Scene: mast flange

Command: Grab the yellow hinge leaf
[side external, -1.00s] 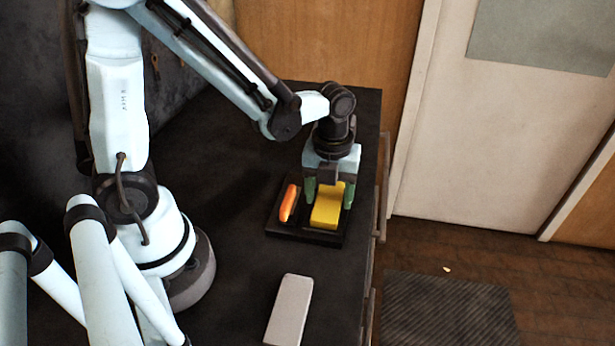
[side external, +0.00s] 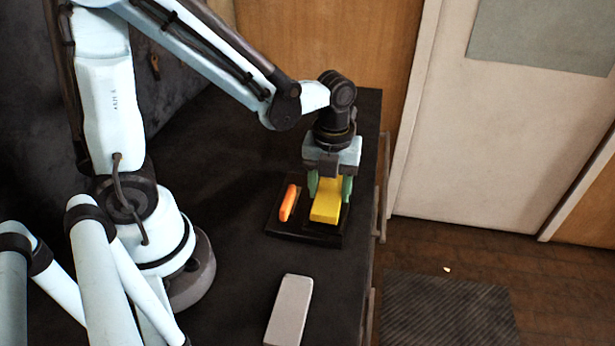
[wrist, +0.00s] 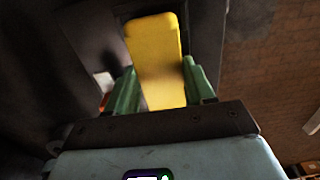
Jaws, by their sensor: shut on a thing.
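The yellow hinge leaf (side external: 327,205) is a flat yellow block at the dark tray in the side external view. My gripper (side external: 330,188) points down over it, with its green fingers on either side of the leaf. It is shut on the leaf. In the wrist view the leaf (wrist: 155,60) extends up between the two green fingers (wrist: 157,92). I cannot tell whether the leaf still touches the tray under it.
The dark tray (side external: 300,236) sits near the right edge of the black bench (side external: 215,235). An orange piece (side external: 289,203) lies in it, left of the leaf. A light grey block (side external: 289,310) lies nearer the camera. The bench between my base and the tray is clear.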

